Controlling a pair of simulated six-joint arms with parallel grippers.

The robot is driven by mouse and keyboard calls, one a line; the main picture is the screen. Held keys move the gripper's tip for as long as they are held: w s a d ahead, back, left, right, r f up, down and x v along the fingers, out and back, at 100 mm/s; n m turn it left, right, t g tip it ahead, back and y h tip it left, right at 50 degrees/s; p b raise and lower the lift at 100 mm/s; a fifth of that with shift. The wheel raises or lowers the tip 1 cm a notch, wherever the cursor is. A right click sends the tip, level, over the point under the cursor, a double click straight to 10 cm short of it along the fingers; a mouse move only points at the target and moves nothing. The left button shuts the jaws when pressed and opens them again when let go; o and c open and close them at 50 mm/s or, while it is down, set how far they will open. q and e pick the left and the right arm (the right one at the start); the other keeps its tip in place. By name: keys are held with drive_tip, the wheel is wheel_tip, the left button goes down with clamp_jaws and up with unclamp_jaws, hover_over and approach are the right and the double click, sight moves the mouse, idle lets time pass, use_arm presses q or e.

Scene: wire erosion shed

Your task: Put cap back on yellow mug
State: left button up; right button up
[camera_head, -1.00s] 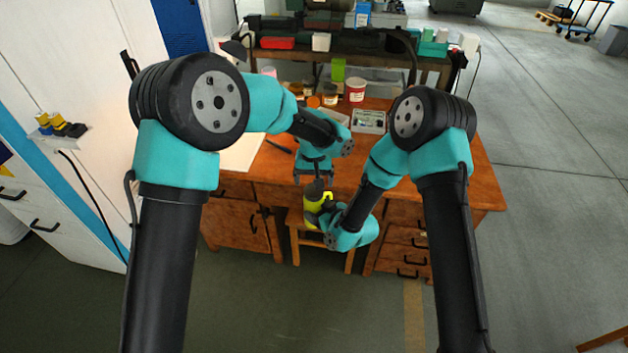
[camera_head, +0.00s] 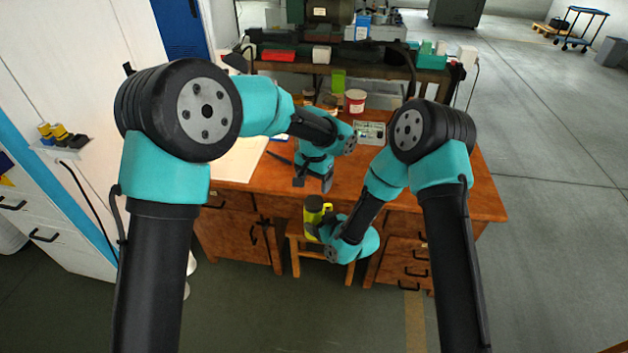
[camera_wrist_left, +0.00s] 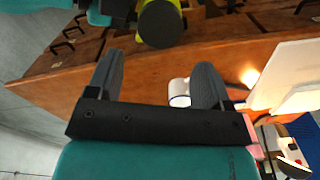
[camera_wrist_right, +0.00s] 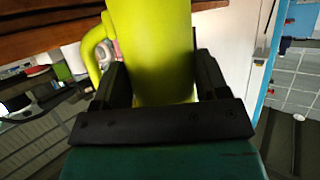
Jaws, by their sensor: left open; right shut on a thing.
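The yellow mug (camera_head: 327,219) is held upright in front of the desk's front edge. Its dark round cap (camera_head: 314,203) sits on its top and also shows in the left wrist view (camera_wrist_left: 162,24), with the mug's yellow side (camera_wrist_left: 182,6) behind it. My right gripper (camera_wrist_right: 163,78) is shut on the mug's body, which fills the right wrist view (camera_wrist_right: 152,45); the handle is at the left there. My left gripper (camera_head: 313,184) is open and empty, above and apart from the cap. Its spread fingers (camera_wrist_left: 158,68) show nothing held. The cap's seam is too small to judge.
The wooden desk (camera_head: 440,180) lies behind the grippers, with a red-and-white tub (camera_head: 355,101) and a green box (camera_head: 338,80) at its back. A wooden stool (camera_head: 296,245) stands below the mug. A white sheet (camera_head: 236,160) covers the desk's left part.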

sight(314, 202)
use_arm(q)
drive_tip(key=shift+f, duration=4.05)
drive_tip(key=c, duration=0.7)
drive_tip(key=shift+m, duration=0.8)
drive_tip(key=o, duration=1)
drive_tip(key=shift+r, duration=0.1)
